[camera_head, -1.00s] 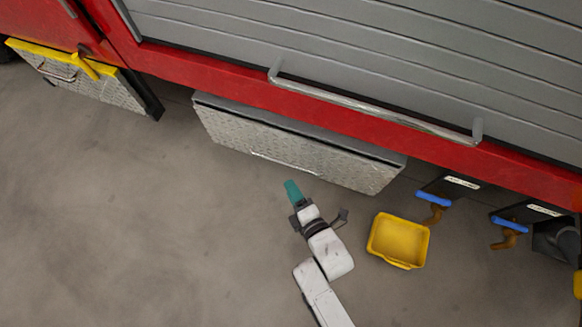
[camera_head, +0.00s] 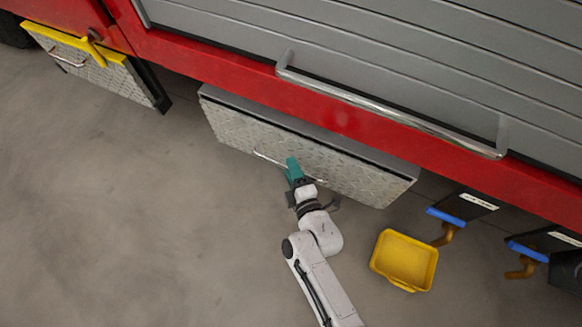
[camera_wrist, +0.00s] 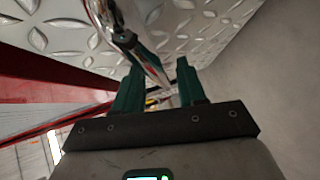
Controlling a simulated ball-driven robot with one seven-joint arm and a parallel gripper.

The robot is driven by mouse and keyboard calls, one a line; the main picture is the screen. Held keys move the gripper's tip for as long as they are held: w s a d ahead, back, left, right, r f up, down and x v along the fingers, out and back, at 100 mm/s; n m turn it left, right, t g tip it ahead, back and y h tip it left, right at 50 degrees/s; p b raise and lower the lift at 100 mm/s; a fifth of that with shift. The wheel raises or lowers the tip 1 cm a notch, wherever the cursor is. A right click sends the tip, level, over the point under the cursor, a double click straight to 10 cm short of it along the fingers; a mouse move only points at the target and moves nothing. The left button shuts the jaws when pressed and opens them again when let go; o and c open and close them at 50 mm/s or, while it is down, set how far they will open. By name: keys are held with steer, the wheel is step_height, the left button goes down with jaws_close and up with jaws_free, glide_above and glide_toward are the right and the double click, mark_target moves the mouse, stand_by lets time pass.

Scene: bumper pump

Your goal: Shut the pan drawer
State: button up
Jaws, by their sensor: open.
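The pan drawer (camera_head: 345,172) has a silver diamond-plate front and sits below the red body of the truck, standing out from it. Its chrome bar handle (camera_head: 262,156) runs along the front. My gripper (camera_head: 292,165), with teal fingers, is at the handle near the middle of the drawer front. In the wrist view the two teal fingers (camera_wrist: 158,85) are apart, and the chrome handle (camera_wrist: 125,38) passes across the space between them. Whether the fingers touch the handle is not clear. The drawer's inside is hidden.
A yellow tray (camera_head: 405,261) lies on the floor right of my arm. Blue-handled valves (camera_head: 445,217) stick out at the right. Another diamond-plate panel with a yellow top edge (camera_head: 90,62) stands out at the left. The floor at lower left is clear.

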steer(key=shift+w+a+f, duration=0.1)
steer(key=shift+w+a, duration=0.1)
steer(key=shift+w, duration=0.3)
steer(key=shift+c, duration=0.2)
jaws_close()
